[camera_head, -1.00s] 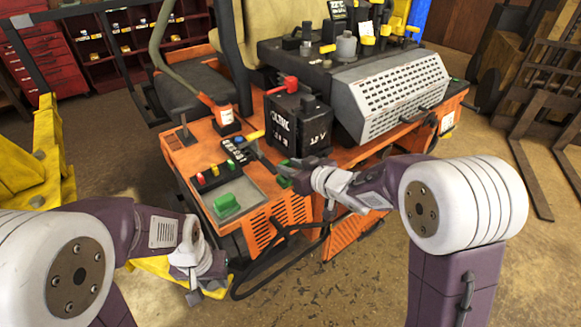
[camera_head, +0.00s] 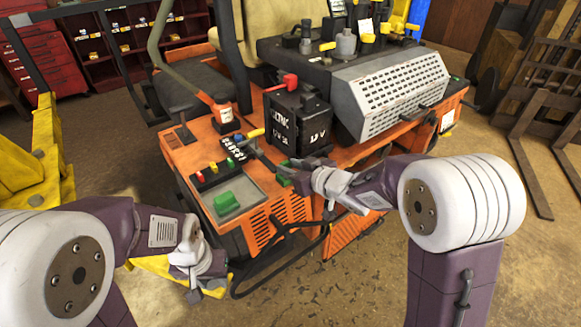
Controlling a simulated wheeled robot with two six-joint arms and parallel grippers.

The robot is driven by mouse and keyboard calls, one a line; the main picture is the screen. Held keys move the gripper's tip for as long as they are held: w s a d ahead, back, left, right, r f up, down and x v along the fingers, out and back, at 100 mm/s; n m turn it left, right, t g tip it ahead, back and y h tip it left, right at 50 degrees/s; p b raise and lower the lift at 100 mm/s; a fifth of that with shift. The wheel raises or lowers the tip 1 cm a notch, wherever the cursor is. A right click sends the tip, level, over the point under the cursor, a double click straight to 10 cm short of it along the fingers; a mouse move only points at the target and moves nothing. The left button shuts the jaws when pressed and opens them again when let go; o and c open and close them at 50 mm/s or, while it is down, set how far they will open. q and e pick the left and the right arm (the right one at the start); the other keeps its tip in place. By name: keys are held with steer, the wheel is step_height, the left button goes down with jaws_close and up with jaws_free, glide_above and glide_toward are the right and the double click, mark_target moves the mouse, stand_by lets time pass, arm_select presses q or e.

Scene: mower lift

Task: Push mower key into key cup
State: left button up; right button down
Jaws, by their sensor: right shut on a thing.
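My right gripper (camera_head: 285,172) is over the front edge of the orange mower deck (camera_head: 185,156), in front of the black 12 V box (camera_head: 300,127). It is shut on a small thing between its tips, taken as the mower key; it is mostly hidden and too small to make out. Green patches show at the tips. The key cup cannot be picked out clearly; the area beside the tips is partly covered by my gripper. My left gripper (camera_head: 205,288) hangs low at the front left, away from the deck; its jaws are not clear.
A grey tray with a green block (camera_head: 226,203) and a dark button panel (camera_head: 234,148) lie left of my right gripper. A yellow handle (camera_head: 255,133) and a red lever (camera_head: 281,83) stick up nearby. A black cable (camera_head: 262,287) loops below the deck.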

steer(key=shift+f+b, duration=0.6)
steer(key=shift+f, duration=0.25)
steer(key=c, duration=1)
jaws_free()
steer(key=p+v, duration=0.1)
steer(key=v, duration=0.8)
steer(key=shift+s, duration=0.1)
